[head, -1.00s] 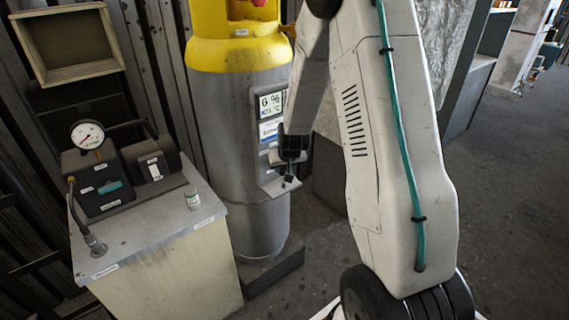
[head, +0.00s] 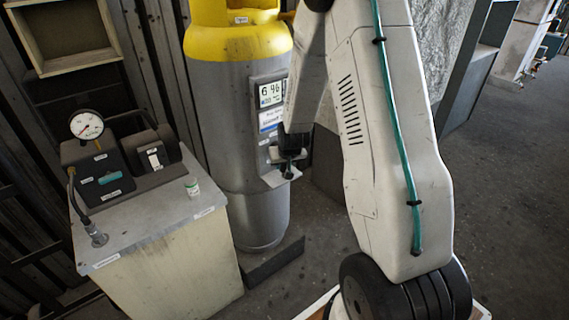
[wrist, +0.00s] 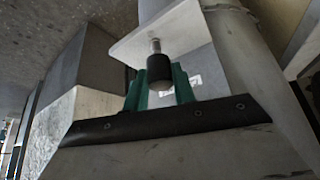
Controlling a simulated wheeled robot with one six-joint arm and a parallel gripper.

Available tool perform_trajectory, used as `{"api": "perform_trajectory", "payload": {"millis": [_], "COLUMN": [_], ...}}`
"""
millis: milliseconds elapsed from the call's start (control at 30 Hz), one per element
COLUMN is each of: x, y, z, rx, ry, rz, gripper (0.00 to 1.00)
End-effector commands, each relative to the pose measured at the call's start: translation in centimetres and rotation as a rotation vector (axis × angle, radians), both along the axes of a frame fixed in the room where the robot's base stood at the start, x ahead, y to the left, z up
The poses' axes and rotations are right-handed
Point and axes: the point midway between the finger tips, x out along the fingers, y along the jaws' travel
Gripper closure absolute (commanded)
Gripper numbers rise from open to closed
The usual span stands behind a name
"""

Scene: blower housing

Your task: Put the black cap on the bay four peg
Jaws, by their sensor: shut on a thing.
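The black cap (wrist: 159,69) is in the wrist view, between the two teal fingers of my gripper (wrist: 160,87). My gripper is shut on it. A short metal peg (wrist: 155,46) stands out from a pale plate (wrist: 170,30) and is in line with the cap. The cap's dark end meets the peg in the picture; I cannot tell how far it is seated. In the head view my gripper (head: 290,164) is small and dark, just above the small plate (head: 272,180) on the grey cylinder's (head: 230,130) side. Cap and peg are not clear there.
A panel with a display (head: 270,97) is on the cylinder above the plate. Open floor (head: 500,170) lies at right.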

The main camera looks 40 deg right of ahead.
Motion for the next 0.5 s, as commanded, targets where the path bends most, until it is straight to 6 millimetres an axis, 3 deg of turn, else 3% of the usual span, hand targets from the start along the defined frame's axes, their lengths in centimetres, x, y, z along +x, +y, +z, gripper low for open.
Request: {"api": "perform_trajectory", "payload": {"millis": [500], "x": [-0.02], "y": [-0.01], "z": [-0.88], "rx": [0.001], "ry": [0.001], "rz": [-0.001], "gripper": [0.99]}}
